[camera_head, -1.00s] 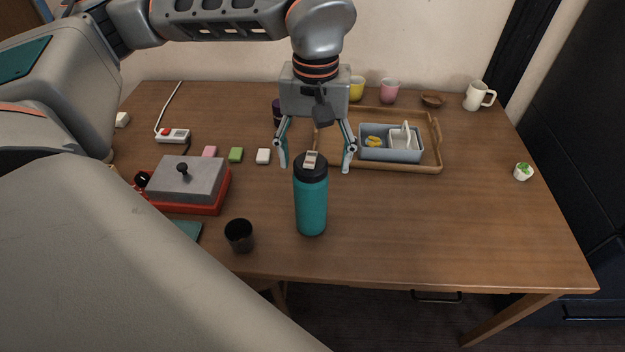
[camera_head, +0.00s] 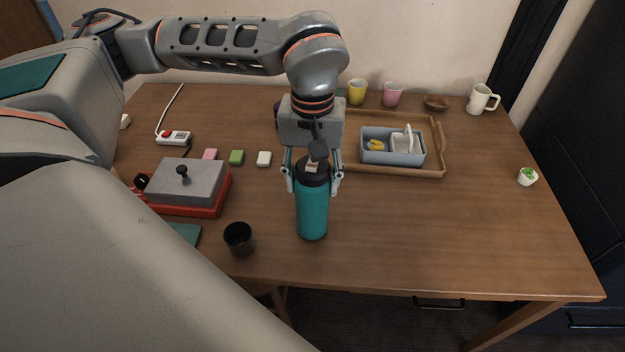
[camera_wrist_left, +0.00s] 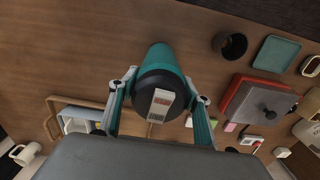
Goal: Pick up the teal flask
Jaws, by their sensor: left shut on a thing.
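The teal flask (camera_head: 312,212) with its black lid stands upright on the wooden table, near the front middle. My left gripper (camera_head: 313,188) has come down over it from above. Its two fingers are shut on the upper part of the flask, one on each side. In the left wrist view the flask (camera_wrist_left: 158,60) lies between the fingers (camera_wrist_left: 158,92), with its black lid toward the camera. The flask's base appears to rest on the table. My right gripper is not in view.
A black cup (camera_head: 239,240) stands just left of the flask. A red box with a grey lid (camera_head: 186,184) is further left. A wooden tray (camera_head: 441,150) holding a blue-grey bin (camera_head: 392,158) lies behind right. The table's right front is clear.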

